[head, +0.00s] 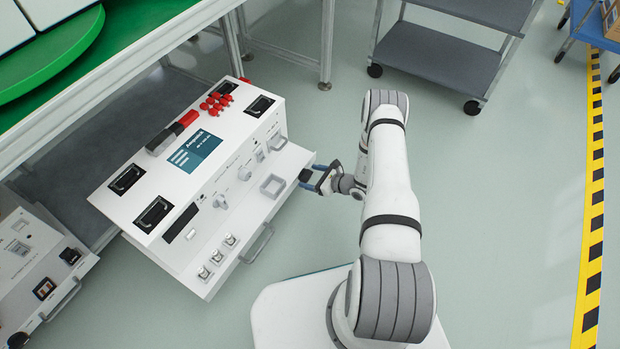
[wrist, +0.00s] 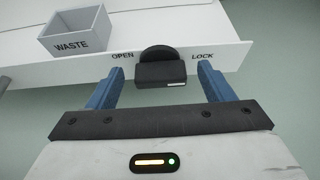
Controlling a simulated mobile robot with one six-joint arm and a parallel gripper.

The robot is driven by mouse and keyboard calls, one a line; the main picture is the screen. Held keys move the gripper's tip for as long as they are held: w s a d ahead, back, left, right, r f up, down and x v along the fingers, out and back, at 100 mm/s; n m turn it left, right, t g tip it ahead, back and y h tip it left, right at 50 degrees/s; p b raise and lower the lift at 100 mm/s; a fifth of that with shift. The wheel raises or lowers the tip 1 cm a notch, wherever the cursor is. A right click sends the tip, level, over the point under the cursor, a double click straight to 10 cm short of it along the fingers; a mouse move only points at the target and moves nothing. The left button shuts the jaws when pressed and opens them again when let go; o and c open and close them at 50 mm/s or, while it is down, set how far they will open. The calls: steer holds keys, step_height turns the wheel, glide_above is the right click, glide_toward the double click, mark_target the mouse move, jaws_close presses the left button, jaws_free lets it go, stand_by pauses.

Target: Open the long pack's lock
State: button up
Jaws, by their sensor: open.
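The long pack (head: 228,152) is a white box unit with a screen, black recessed handles and a front ledge. Its lock is a black knob (wrist: 160,72) at the ledge's edge, between the printed words OPEN and LOCK; it also shows in the head view (head: 305,176). The knob has a round base and a block-shaped grip with a small white mark at its lower right. Which word it points to I cannot tell. My gripper (wrist: 160,69) is open, with one blue finger on each side of the knob and a gap at both sides. It also shows in the head view (head: 314,177).
A grey WASTE bin (wrist: 77,36) sits on the ledge left of the lock. Another white unit (head: 35,255) stands at the lower left. A green turntable (head: 55,55) is at the upper left, a grey cart (head: 440,65) at the back. The floor on the right is clear.

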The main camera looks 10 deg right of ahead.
steer(key=shift+w+a+f, duration=0.15)
steer(key=shift+w+a, duration=0.15)
steer(key=shift+a, duration=0.05)
steer(key=shift+c, duration=0.3)
steer(key=c, duration=0.9)
